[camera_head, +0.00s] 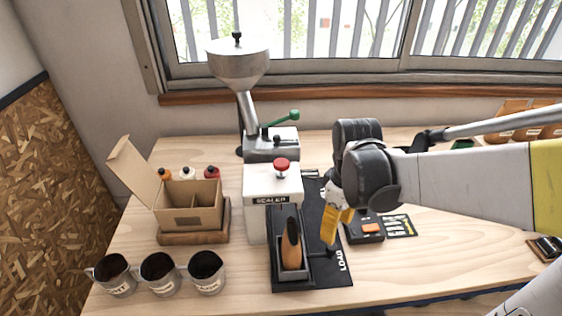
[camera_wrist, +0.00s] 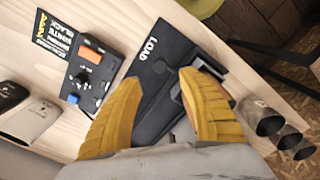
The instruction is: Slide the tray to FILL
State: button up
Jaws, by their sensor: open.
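The dark tray (camera_head: 293,283) sits at the near end of a black track (camera_head: 335,278), beside the word LOAD. A brown pouch (camera_head: 291,246) stands upright in the tray. My gripper (camera_head: 331,238) points down just right of the tray, its yellow fingers apart and empty. In the wrist view the open gripper (camera_wrist: 163,82) is over the track (camera_wrist: 152,102) near LOAD, and its right finger hides part of the tray. I cannot tell whether a finger touches the tray. No FILL mark is readable; the sealer and my arm cover part of the track.
The white sealer (camera_head: 257,186) with a red knob stands behind the tray, with the steel hopper (camera_head: 238,62) beyond. Three metal cups (camera_head: 159,274) and a cardboard box (camera_head: 188,207) stand left. A control box (camera_head: 366,231) with an orange display lies right of the track.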

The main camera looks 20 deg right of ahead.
aim_at(332, 246)
notch_tip(332, 246, down, 9)
jog(key=b, duration=0.3)
jog(key=shift+f+b, duration=0.1)
jog(key=shift+b, duration=0.3)
grip_shut()
